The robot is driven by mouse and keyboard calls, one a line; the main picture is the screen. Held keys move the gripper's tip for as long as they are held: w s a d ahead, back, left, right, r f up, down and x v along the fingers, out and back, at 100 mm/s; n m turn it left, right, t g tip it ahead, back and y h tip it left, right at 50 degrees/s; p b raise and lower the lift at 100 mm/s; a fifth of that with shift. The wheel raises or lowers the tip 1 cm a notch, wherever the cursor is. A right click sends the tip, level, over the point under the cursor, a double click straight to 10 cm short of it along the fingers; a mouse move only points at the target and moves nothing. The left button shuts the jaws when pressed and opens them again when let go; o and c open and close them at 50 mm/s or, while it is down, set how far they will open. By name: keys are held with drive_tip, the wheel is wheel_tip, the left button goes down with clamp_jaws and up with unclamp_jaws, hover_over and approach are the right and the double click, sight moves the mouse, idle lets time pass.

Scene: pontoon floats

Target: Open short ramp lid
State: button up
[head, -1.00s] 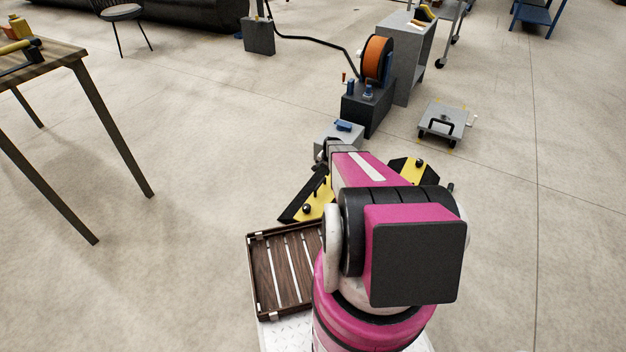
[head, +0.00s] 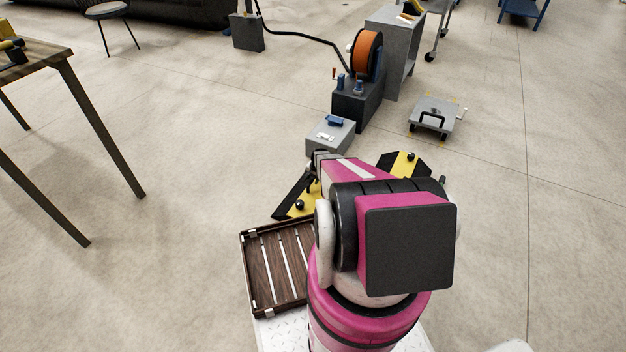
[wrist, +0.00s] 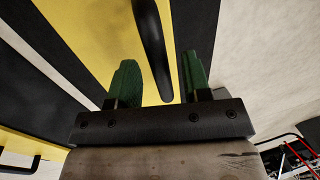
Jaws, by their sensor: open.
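A yellow and black ramp-like piece shows in the head view, its left part (head: 300,203) and right part (head: 405,160) on either side of my arm, each with a black knob or handle. My arm hides the middle, so I cannot tell how its lid sits. In the wrist view, a yellow and black striped surface (wrist: 100,35) fills the upper left. A black handle bar (wrist: 151,45) runs down between the green fingers of my gripper (wrist: 160,75), which is open. I see no clear contact between bar and fingers.
A grey box (head: 318,146) with a blue part on top stands just beyond the ramp, before a dark box with an orange reel (head: 366,54). A low grey hatch (head: 432,117) lies right. A slatted tray (head: 262,268) is near my base. A table (head: 60,62) stands left.

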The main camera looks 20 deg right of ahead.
drive_tip(key=shift+c, duration=0.2)
clamp_jaws()
drive_tip(key=shift+r, duration=0.1)
